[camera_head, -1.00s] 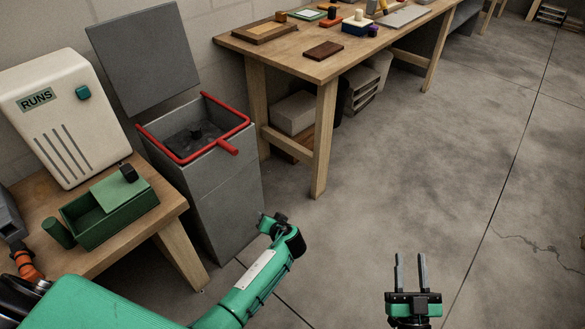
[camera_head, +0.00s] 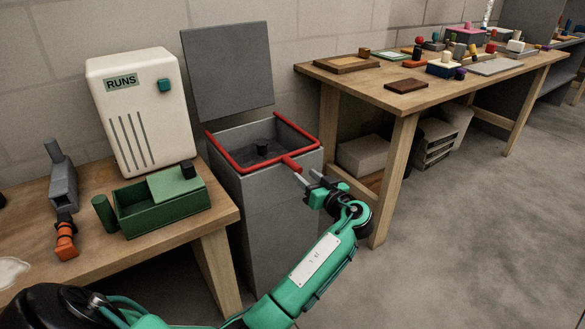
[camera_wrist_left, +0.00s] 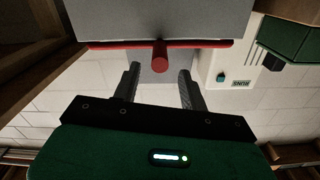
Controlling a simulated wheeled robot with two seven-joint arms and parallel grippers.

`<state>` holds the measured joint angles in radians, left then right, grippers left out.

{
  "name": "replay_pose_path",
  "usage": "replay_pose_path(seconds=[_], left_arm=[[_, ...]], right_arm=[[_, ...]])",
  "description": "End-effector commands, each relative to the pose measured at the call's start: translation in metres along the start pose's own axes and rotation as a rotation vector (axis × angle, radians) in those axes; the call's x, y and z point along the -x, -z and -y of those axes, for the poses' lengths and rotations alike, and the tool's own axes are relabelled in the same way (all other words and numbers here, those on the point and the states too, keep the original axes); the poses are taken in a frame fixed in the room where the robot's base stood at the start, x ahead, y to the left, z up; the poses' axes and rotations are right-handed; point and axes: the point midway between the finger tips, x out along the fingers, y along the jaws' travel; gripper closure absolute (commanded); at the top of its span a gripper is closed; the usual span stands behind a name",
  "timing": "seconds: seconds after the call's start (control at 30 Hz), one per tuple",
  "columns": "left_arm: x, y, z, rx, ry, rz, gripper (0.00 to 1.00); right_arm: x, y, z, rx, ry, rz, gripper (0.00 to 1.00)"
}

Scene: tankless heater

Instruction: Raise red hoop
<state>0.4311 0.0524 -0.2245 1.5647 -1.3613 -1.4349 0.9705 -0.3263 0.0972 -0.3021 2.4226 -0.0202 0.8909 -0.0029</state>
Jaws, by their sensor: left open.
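The red hoop (camera_head: 238,168) lies around the top rim of the grey bin (camera_head: 268,205), with a short red handle (camera_head: 291,163) sticking out from its front right corner. My left gripper (camera_head: 308,179) is open, just in front of and slightly below the handle, and apart from it. In the left wrist view the handle end (camera_wrist_left: 160,62) shows ahead of and between the two open fingers (camera_wrist_left: 158,88), with the hoop's front bar (camera_wrist_left: 205,43) behind it. My right gripper is not in view now.
The bin's grey lid (camera_head: 228,72) stands open behind it. Left is a wooden table with a white heater marked RUNS (camera_head: 140,110), a green box (camera_head: 165,212) and an orange-handled tool (camera_head: 65,235). Right is a workbench (camera_head: 340,80) whose leg (camera_head: 393,180) stands near my left gripper.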

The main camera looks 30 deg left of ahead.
Motion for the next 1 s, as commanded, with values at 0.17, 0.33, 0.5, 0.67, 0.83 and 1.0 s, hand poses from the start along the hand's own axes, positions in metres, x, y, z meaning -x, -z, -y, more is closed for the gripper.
replay_pose_path(seconds=[0.17, 0.33, 0.5, 0.67, 0.83, 1.0], left_arm=[[-0.039, -0.001, 0.000, -0.002, 0.001, -0.003, 0.57], [-0.065, -0.001, -0.001, -0.001, 0.000, -0.001, 0.57], [-0.077, -0.001, -0.001, -0.002, -0.001, -0.001, 0.57], [-0.079, -0.001, -0.001, -0.002, -0.002, 0.001, 0.57], [-0.079, -0.001, -0.001, -0.002, -0.002, 0.001, 0.61], [-0.079, -0.001, -0.001, -0.002, -0.002, 0.001, 0.94]], right_arm=[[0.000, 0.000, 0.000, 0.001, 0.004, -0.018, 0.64], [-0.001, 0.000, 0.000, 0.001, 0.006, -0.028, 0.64], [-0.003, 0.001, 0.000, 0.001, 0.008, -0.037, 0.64], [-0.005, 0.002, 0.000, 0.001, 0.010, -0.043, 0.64], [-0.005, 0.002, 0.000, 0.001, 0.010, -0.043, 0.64], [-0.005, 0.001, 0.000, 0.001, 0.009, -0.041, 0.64]])
